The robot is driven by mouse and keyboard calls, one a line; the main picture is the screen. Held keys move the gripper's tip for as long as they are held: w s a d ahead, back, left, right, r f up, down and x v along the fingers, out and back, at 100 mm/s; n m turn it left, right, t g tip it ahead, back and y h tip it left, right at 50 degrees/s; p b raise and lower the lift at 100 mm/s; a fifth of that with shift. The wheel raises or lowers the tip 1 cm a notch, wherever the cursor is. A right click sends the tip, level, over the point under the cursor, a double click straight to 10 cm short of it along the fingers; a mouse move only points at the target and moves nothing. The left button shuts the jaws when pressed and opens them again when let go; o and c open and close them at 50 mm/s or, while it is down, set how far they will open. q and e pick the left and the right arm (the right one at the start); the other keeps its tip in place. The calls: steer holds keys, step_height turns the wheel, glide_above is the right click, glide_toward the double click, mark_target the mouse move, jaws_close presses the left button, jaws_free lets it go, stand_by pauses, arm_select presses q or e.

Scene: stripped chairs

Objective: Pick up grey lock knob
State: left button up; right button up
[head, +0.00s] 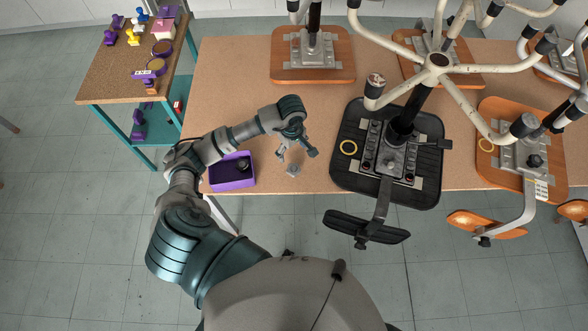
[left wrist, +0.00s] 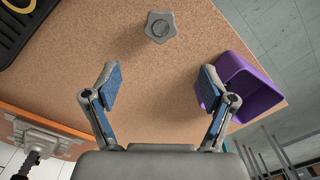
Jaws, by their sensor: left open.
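The grey lock knob (head: 293,170) lies on the brown table near its front edge, between the purple bin and the black chair seat. In the left wrist view the knob (left wrist: 160,27) is a star-shaped grey piece at the top middle, beyond the fingertips. My left gripper (head: 296,150) is just behind the knob in the head view, apart from it. In the left wrist view its two blue-padded fingers (left wrist: 158,88) are spread wide with nothing between them. My right gripper is not in view.
A purple bin (head: 232,184) with a dark round piece inside stands left of the knob. A black chair seat (head: 347,180) with metal base parts lies to the right. Orange seats (head: 290,72) and white chair legs crowd the back and right. A side cart (head: 105,85) stands left.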

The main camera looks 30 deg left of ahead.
mark_target(293, 168)
arm_select(q)
step_height(293, 168, down, 8)
steer(key=shift+a+r, duration=0.1)
steer(key=shift+r, duration=0.15)
steer(key=f, duration=0.2)
steer(key=d+f+p, duration=0.1)
steer(key=f, duration=0.1)
steer(key=shift+s+f, duration=0.15)
steer(key=shift+s, duration=0.05)
steer(key=shift+f, duration=0.5)
steer(key=c, duration=1.3)
steer(key=shift+o, duration=0.2)
